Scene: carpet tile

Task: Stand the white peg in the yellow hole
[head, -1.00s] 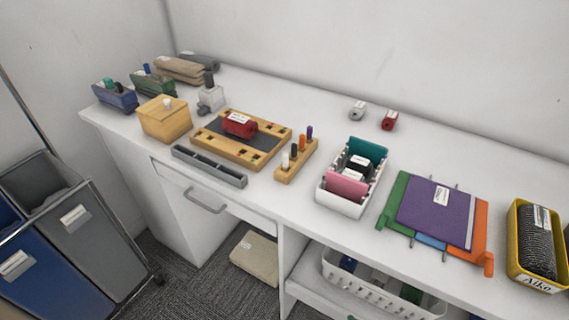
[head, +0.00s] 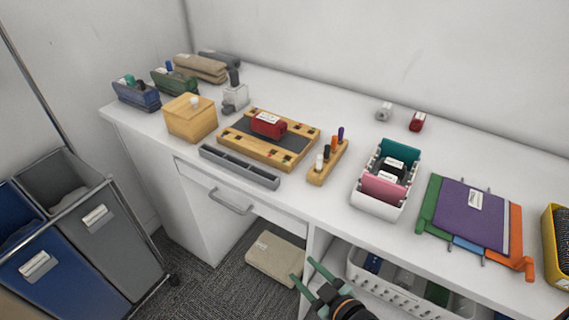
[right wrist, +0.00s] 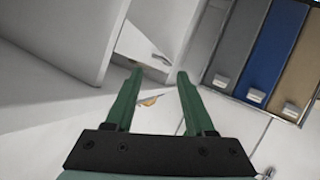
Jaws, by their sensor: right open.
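The white peg (head: 319,163) stands upright at the near end of a small wooden rack (head: 316,179), in front of black, orange and purple pegs. Left of the rack lies a wooden board (head: 242,145) with a dark middle and small holes along its edges. I cannot tell for sure which hole is yellow. A red object (head: 268,125) with a white label rests on the board. My right gripper (head: 303,270) is open and empty, low in front of the counter, well short of the peg. Its green fingers also show in the right wrist view (right wrist: 159,73). My left gripper is not in view.
A grey divided tray (head: 238,167) lies in front of the board. A wooden box (head: 190,118) stands left. A white bin (head: 385,180) and a purple folder (head: 470,214) lie right. The white counter's front edge lies between gripper and rack.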

